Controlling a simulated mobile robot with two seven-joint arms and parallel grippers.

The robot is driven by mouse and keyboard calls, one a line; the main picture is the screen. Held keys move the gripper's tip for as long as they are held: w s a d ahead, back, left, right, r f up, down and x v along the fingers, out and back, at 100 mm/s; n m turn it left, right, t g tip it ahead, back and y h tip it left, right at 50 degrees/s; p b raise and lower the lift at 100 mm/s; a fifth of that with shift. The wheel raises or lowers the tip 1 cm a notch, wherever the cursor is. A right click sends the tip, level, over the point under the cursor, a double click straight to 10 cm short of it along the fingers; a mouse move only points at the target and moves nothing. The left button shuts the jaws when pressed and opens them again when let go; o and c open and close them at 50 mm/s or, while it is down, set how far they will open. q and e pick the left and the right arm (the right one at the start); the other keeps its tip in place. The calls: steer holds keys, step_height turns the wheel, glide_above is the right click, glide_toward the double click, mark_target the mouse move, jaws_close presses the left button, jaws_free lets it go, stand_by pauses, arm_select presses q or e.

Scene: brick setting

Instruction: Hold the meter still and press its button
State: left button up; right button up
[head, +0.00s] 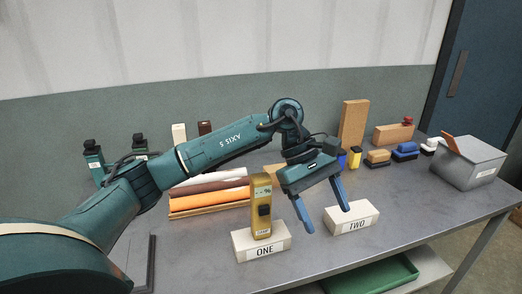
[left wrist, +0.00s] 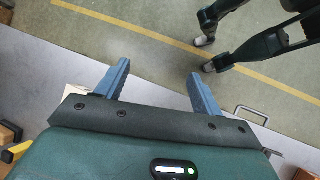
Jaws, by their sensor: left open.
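The meter (head: 262,205) is a gold-yellow upright device with a small display at the top, a dark button part on its front and a label lower down. It stands upright on the white block marked ONE (head: 262,252) in the head view. My left gripper (head: 328,220) is open and empty, to the right of the meter and apart from it, with its blue fingers pointing down by the block marked TWO (head: 364,222). The left wrist view shows its spread fingers (left wrist: 160,72) with nothing between them; the meter does not show there. My right gripper is not in view.
The grey table (head: 405,225) holds wood and coloured strips (head: 209,205) behind the meter. Brushes or blocks (head: 405,151), a tall wooden block (head: 353,125) and a grey box (head: 470,163) stand at right. A green tray (head: 370,276) lies below the table's front edge.

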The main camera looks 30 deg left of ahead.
arm_select(q)
steer(key=w+a+r+m+t+y, duration=0.15)
steer(key=a+r+y, duration=0.3)
steer(key=a, duration=0.55)
steer(key=y, duration=0.3)
glide_toward(261, 194)
steer(key=shift+w+a+r+h+b, duration=0.25)
steer(key=shift+w+a+r+b, duration=0.1)
steer(key=shift+w+a+r, duration=0.35)
steer(key=shift+s+a+f, duration=0.1)
steer(key=shift+a+f, duration=0.05)
steer(key=shift+f, duration=0.25)
step_height(261, 194, down, 11)
steer(key=shift+r, duration=0.1)
steer(key=shift+f, duration=0.7)
steer(key=shift+c, duration=0.2)
steer(key=c, duration=1.2)
steer(key=shift+o, duration=0.2)
